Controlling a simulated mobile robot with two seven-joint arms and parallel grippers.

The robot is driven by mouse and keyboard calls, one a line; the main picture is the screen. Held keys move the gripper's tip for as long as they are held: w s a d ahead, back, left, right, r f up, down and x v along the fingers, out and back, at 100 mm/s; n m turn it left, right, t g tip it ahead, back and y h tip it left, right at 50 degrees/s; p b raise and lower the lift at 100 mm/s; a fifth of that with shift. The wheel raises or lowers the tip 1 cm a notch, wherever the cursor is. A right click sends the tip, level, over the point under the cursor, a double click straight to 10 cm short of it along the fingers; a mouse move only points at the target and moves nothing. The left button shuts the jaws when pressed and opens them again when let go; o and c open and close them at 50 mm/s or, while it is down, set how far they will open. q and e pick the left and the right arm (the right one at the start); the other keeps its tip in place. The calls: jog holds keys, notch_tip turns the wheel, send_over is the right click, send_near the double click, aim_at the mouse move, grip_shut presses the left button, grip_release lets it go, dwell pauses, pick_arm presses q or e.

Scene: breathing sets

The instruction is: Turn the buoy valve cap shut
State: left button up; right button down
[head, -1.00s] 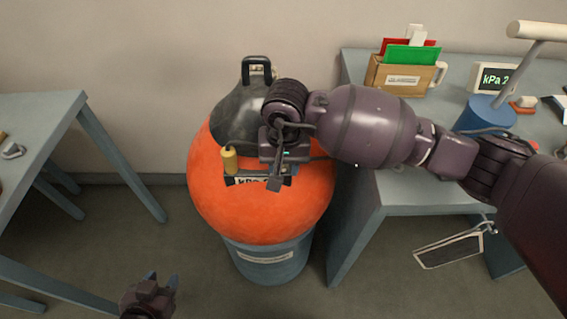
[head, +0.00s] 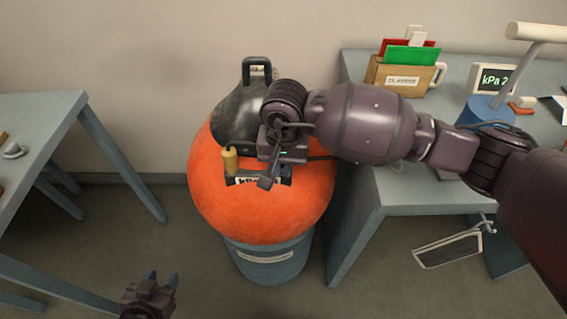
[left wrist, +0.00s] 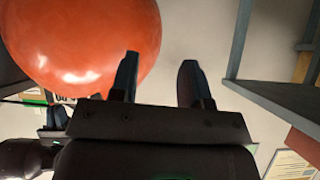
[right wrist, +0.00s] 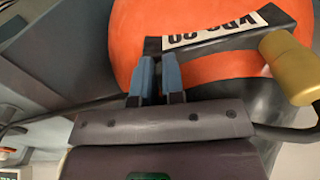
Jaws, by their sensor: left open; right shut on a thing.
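The orange buoy (head: 262,218) with its black top (head: 236,122) sits on a blue-grey round stand (head: 268,258). On its front is a dark bar with a white kPa label (head: 246,181) and a yellow cylinder (head: 230,160) at its left end. In the right wrist view the bar (right wrist: 225,38) and yellow cylinder (right wrist: 292,68) show close up. My right gripper (right wrist: 155,72) is shut on the end of the bar away from the cylinder. Which part is the valve cap I cannot tell. My left gripper (head: 161,279) is open and empty, low and left of the buoy.
A grey table (head: 380,200) stands right, with a folder box (head: 402,78), a kPa display (head: 492,78) and a blue lamp base (head: 487,112). Another table (head: 45,130) stands left.

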jog(key=m, duration=0.3)
jog(key=shift+w+a+r+p, duration=0.1)
jog(key=shift+a+p, duration=0.1)
jog(key=shift+p, duration=0.15)
jog(key=m, duration=0.2)
jog(key=m+p, duration=0.1)
jog(key=m, duration=0.1)
jog(key=shift+w+a, duration=0.1)
jog(key=shift+a, duration=0.1)
jog(key=m+p, duration=0.1)
jog(key=m, duration=0.2)
jog(key=shift+w+a+m, duration=0.1)
jog(key=shift+w+m, duration=0.05)
jog(key=shift+m, duration=0.15)
jog(key=shift+w+a+m+p, duration=0.15)
jog(key=shift+m+p, duration=0.2)
jog(key=shift+m, duration=0.75)
pick_arm(q)
jog(key=shift+s+a+r, duration=0.1)
jog(key=shift+s+r, duration=0.05)
jog(key=shift+r, duration=0.45)
jog(key=shift+s+a+r, duration=0.1)
jog(key=shift+s+r, duration=0.05)
jog(key=shift+r, duration=0.4)
pick_arm(e)
jog(key=shift+m, duration=0.3)
